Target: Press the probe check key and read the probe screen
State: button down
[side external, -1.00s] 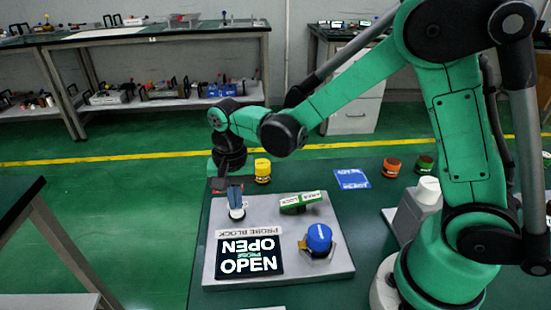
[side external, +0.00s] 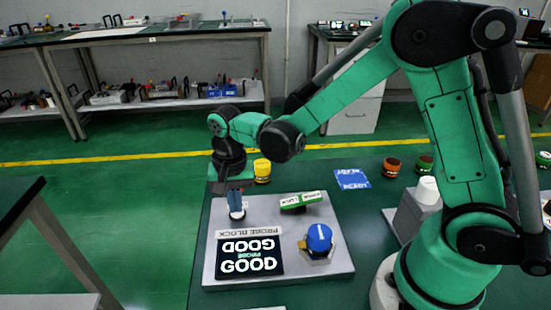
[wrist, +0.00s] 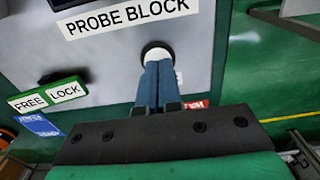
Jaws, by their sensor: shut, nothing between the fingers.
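The grey probe block (side external: 340,262) lies on the green table, and its label shows in the wrist view (wrist: 120,15). A round white key (wrist: 157,49) in a dark ring sits on the block. My gripper (side external: 236,212) points down over the key with blue fingers together and nothing between them. In the wrist view the fingertips (wrist: 158,66) overlap the key and appear to touch it. They hide part of it, so how far it is pressed cannot be told.
The block also carries a green FREE/LOCK piece (side external: 300,201) and a blue knob (side external: 319,238). A yellow knob (side external: 262,168) stands behind it. A blue card (side external: 352,179), a brown-red knob (side external: 391,167) and a green knob (side external: 425,163) lie farther right.

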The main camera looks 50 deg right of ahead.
notch_tip(320, 180, up, 14)
dwell(0.4)
jog(key=shift+s, duration=0.1)
dwell(0.5)
jog(key=s+d+f+n+t, duration=0.3)
jog(key=s+d+n+t, duration=0.2)
jog(key=s+n+t, duration=0.2)
jog(key=shift+s+f+n, duration=0.25)
jog(key=shift+s+n, duration=0.05)
jog(key=shift+n, duration=0.7)
dwell(0.9)
